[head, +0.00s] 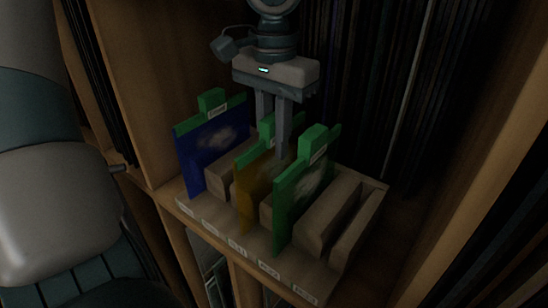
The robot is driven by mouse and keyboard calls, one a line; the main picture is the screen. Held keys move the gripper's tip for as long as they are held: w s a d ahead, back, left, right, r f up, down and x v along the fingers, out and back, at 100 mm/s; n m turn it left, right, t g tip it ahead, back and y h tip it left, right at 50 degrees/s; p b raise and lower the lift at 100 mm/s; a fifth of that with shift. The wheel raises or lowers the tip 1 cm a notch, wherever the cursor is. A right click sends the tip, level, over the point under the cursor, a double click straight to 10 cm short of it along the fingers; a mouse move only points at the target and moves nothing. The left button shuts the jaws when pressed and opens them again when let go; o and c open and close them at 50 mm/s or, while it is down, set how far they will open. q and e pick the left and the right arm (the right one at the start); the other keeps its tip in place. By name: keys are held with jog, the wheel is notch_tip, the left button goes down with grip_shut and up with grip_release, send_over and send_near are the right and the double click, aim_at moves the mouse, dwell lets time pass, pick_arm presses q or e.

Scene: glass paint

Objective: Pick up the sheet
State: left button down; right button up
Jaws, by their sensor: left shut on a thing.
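My left gripper (274,134) points down from the top of the head view. Its two fingers are shut on the green top edge of an amber sheet (252,185). The amber sheet stands upright in a middle slot of a slotted wooden rack (210,228), partly hidden by the fingers and the green sheet. A blue sheet (207,155) with a green top strip and tab stands to the left. A green sheet (298,205) with a tab stands close on the right. My right gripper is not in view.
The rack sits on a wooden shelf, with white labels (237,246) along its front edge. A slot at its right end (352,232) looks empty. Dark upright panels (400,90) stand behind, and a wooden upright (500,150) is on the right.

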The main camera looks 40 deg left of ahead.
pick_arm(q)
jog(key=shift+r, duration=0.1)
jog(key=shift+w+r, duration=0.1)
jog(key=shift+r, duration=0.3)
notch_tip(320, 180, up, 17)
jog(key=b, duration=0.4)
jog(key=shift+s, duration=0.2)
dwell(0.4)
